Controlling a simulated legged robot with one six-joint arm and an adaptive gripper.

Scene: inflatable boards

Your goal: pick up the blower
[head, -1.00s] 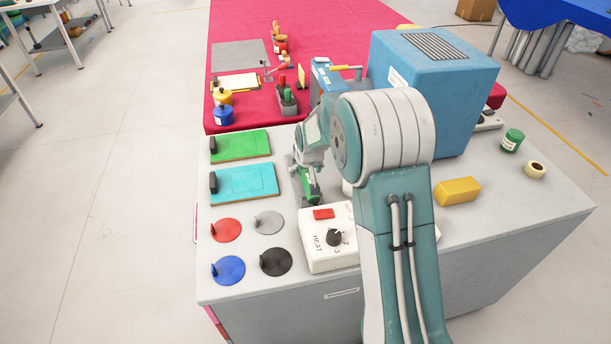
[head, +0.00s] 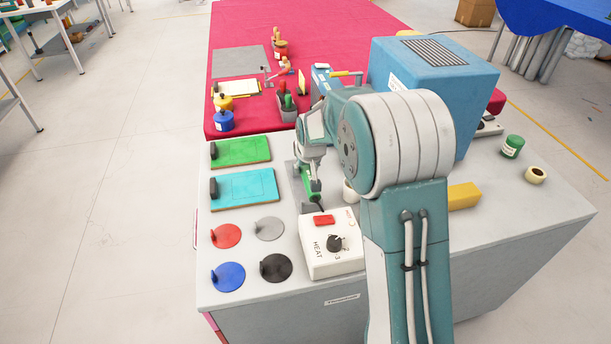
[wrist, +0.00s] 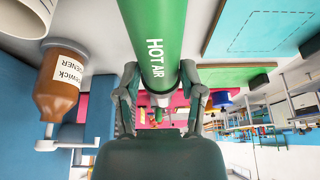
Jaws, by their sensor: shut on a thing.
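The blower (head: 314,188) is a green tube, seen in the head view on the worktop side behind the white heat control box (head: 335,262). In the wrist view the blower (wrist: 152,30) fills the top middle and carries the words HOT AIR. My gripper (wrist: 160,85) has a finger on each side of the green body and is shut on it. In the head view my gripper (head: 311,172) points down at the blower, partly hidden by my own arm. I cannot tell whether the blower is clear of the grey plate (head: 295,190) beneath.
A green board (head: 240,151), a cyan board (head: 242,188) and several coloured discs lie to the left. A large blue box (head: 440,105) stands behind right. A brown bottle (wrist: 58,95) is close by in the wrist view. A yellow block (head: 464,196) sits to the right.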

